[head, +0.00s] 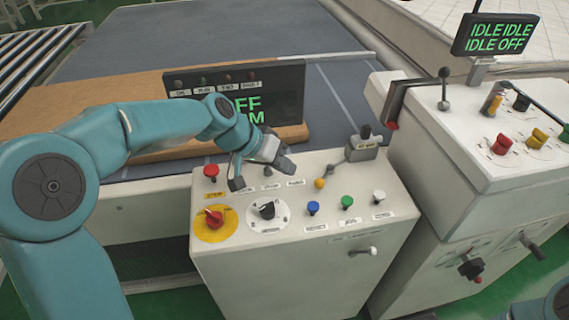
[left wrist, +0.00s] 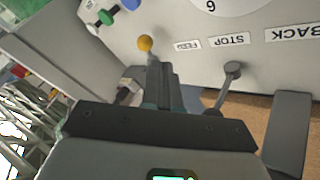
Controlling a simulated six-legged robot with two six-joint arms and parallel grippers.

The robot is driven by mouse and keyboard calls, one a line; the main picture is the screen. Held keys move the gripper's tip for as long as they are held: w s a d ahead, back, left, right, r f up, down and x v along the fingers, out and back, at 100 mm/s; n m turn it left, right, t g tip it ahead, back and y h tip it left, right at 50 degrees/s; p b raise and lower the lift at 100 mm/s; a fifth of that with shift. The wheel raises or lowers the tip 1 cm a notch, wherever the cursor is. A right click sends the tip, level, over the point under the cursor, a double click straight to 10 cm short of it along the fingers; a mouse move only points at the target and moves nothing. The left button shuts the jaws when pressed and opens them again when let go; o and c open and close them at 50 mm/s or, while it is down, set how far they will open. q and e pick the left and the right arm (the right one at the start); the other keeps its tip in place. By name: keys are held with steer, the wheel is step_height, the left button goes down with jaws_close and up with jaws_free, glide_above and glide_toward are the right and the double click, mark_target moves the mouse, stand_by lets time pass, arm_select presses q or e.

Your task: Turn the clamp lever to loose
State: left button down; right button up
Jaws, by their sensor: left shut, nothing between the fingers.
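A short lever with a yellow ball (head: 320,183) stands at the middle of the console top. Its stem runs back toward a small grey block with a dark knob (head: 365,142). The label there is too small to read, so I cannot be sure that this is the clamp lever. My left gripper (head: 287,166) is shut and empty above the console, left of the yellow ball and apart from it in the head view. In the left wrist view its closed fingers (left wrist: 160,86) point toward the yellow ball (left wrist: 145,43), which sits just beyond the tips. My right gripper is out of view.
The console (head: 300,265) carries a red button (head: 211,172), a red knob on yellow (head: 213,218), a black selector (head: 267,210) and several coloured buttons. A grey lever (left wrist: 232,69) stands by FEED, STOP and BACK labels. A display panel (head: 290,85) stands behind; a taller cabinet (head: 470,170) stands right.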

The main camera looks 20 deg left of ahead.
mark_target(323, 178)
arm_select(q)
steer(key=x, duration=0.7)
steer(key=shift+a, duration=0.1)
